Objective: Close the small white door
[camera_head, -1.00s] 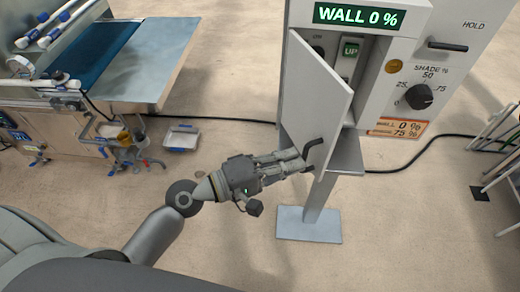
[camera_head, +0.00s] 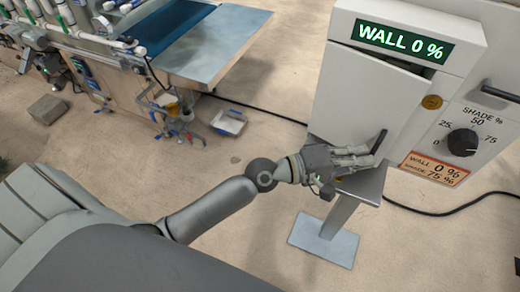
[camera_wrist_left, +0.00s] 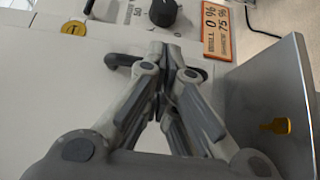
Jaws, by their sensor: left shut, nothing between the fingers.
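The small white door (camera_head: 365,95) on the control box sits almost flush with the box front. A thin dark gap shows along its upper edge at the right. Its dark handle (camera_head: 378,142) is at the lower right of the door. My left gripper (camera_head: 366,156) is shut and empty, its fingers against or very near the door's lower part beside the handle. In the left wrist view the door (camera_wrist_left: 45,95) fills the left side, and the handle (camera_wrist_left: 122,60) is just left of the fingertips (camera_wrist_left: 166,52). Exact contact cannot be told. My right gripper is not in view.
The box has a "WALL 0 %" display (camera_head: 404,40), a shade knob (camera_head: 462,142) and an orange label (camera_head: 435,168). A grey shelf (camera_head: 367,186) juts out below the door, above a post on a floor plate (camera_head: 323,240). A workbench stands at the left; a black cable crosses the floor.

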